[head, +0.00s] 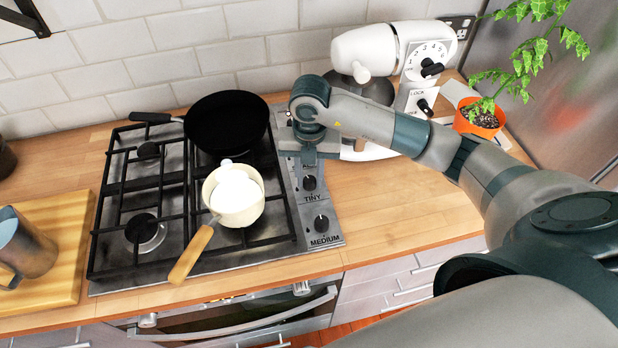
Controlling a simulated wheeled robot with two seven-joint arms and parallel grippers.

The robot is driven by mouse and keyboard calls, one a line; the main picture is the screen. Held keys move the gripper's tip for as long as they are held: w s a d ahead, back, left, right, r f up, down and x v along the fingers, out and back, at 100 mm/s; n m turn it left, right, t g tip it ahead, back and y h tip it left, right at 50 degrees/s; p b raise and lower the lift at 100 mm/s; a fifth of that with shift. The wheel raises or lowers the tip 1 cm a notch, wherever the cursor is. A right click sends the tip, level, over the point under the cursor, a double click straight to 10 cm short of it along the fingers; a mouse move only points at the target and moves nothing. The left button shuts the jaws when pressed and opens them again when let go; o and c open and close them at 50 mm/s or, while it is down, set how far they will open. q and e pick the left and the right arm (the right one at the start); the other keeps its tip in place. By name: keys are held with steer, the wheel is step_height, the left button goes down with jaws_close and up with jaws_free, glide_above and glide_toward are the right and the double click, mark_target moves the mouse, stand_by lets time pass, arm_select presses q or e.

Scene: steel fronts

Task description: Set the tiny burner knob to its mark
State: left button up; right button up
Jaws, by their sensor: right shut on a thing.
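The tiny burner knob (309,182) is a small dark knob on the steel control strip, with the label TINY just below it. It shows uncovered, but its exact setting and mark are too small to read. My right gripper (309,158) points down over the strip just behind that knob and is apart from it. It is shut on what seems to be the knob behind, which its fingers hide; the label there is partly covered. The MEDIUM knob (321,223) sits nearer the front. My left gripper is not in view.
The gas hob (110,240) bears a black pan (225,122) and a cream saucepan (236,204) with a wooden handle. A white stand mixer (368,48) and a potted plant (480,117) stand at the back right. The counter right of the strip is clear.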

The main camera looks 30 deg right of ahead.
steer(key=m, duration=0.4)
steer(key=shift+f, duration=0.3)
steer(key=shift+m, duration=0.6)
steer(key=o, duration=0.9)
